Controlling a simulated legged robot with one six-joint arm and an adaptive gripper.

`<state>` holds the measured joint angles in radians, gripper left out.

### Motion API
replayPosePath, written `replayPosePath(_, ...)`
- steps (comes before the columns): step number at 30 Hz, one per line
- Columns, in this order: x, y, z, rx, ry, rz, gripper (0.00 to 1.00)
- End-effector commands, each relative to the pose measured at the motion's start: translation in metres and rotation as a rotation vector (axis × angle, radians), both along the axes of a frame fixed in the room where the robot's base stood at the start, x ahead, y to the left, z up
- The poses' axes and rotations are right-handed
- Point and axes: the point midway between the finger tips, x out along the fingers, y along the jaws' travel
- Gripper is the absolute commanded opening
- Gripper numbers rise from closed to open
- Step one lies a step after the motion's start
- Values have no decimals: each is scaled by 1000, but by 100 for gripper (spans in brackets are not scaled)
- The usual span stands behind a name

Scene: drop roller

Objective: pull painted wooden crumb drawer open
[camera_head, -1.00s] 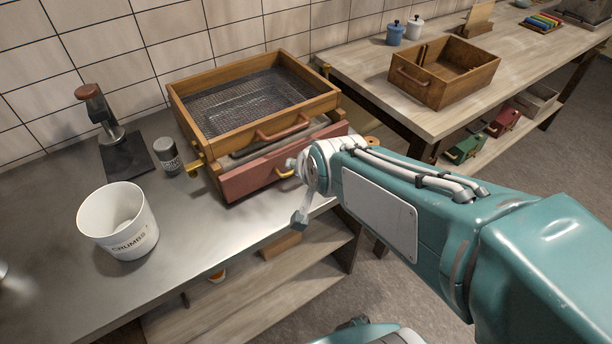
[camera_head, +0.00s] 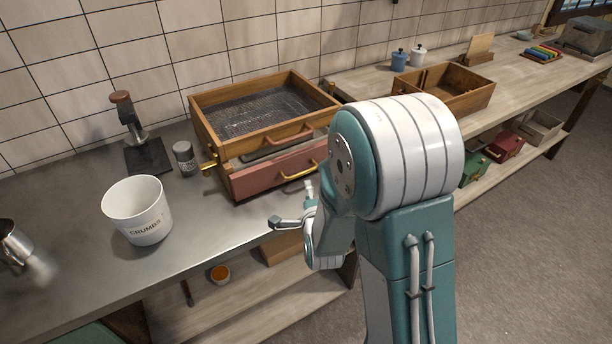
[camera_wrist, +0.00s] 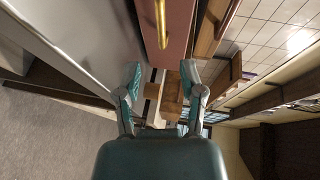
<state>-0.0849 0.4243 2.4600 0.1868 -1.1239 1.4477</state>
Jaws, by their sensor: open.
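The painted crumb drawer (camera_head: 265,177) is dull red and sits low in the wooden sieve box on the steel counter. Its brass handle (camera_head: 303,177) is on the front face. A grey strip shows just above the drawer front; I cannot tell whether the drawer stands slightly out. My gripper (camera_head: 292,205) is open and empty, in front of the drawer and a little below the handle, apart from it. In the wrist view, the red drawer front (camera_wrist: 180,32) and brass handle (camera_wrist: 160,22) lie beyond the spread fingers (camera_wrist: 161,74).
The wooden box (camera_head: 205,115) holds a wire mesh and has a reddish upper handle (camera_head: 290,135). A brass knob (camera_head: 208,164) sticks out at its left. A white crumbs bucket (camera_head: 138,212), a shaker (camera_head: 185,157) and a tamper stand (camera_head: 135,130) are left. The counter's front edge is near my gripper.

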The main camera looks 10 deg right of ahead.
Motion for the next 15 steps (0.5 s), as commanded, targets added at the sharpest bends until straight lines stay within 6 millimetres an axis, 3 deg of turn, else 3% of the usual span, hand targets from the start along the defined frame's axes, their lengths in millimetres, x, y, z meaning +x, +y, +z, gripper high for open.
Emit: replayPosePath(15, 85, -8, -16, -4, 0, 1, 51)
